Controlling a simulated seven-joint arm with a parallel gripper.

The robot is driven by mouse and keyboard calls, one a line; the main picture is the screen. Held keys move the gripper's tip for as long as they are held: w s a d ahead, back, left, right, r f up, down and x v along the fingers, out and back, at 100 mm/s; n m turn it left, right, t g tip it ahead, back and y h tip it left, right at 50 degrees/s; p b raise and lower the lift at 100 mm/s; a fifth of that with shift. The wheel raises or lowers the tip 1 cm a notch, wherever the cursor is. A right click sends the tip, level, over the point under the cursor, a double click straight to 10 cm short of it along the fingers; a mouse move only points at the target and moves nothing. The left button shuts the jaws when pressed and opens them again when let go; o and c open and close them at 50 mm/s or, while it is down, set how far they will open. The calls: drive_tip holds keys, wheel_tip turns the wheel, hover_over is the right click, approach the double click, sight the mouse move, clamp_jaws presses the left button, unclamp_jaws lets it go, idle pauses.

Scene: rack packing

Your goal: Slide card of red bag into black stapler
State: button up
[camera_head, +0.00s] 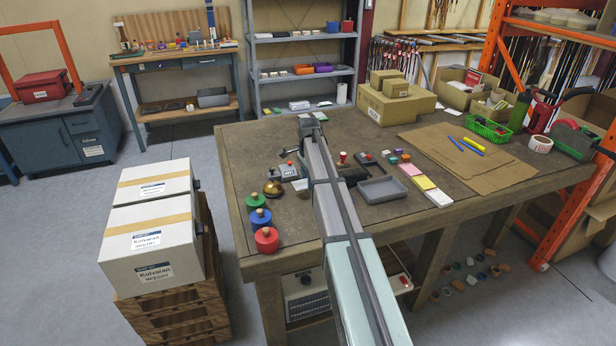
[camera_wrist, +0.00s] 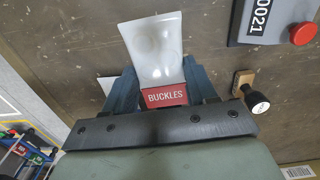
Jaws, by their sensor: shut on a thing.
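The red bag is a clear, pale pouch with a red card (camera_wrist: 166,96) reading "BUCKLES" across its end. In the wrist view my gripper (camera_wrist: 164,88) is shut on it at the card end, with a blue-grey finger on each side. The pouch (camera_wrist: 152,48) points away from the gripper, over the brown bench top. I cannot clearly make out the black stapler. A black shape (camera_head: 353,175) lies just right of my arm in the head view and may be it.
A grey box with a red button (camera_wrist: 302,33) and a black-knobbed stamp (camera_wrist: 256,101) are right of the bag. On the bench (camera_head: 250,150) stand a grey tray (camera_head: 383,189), a brass bell (camera_head: 272,188) and coloured weights (camera_head: 266,240). Brown cardboard (camera_head: 460,155) lies to the right.

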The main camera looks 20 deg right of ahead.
drive_tip(key=shift+d+f, duration=0.2)
drive_tip(key=shift+f, duration=1.75)
drive_tip(key=shift+w+d, duration=0.1)
drive_tip(key=shift+d, duration=2.2)
drive_tip(key=o, duration=1.1)
drive_tip(key=shift+o, duration=0.2)
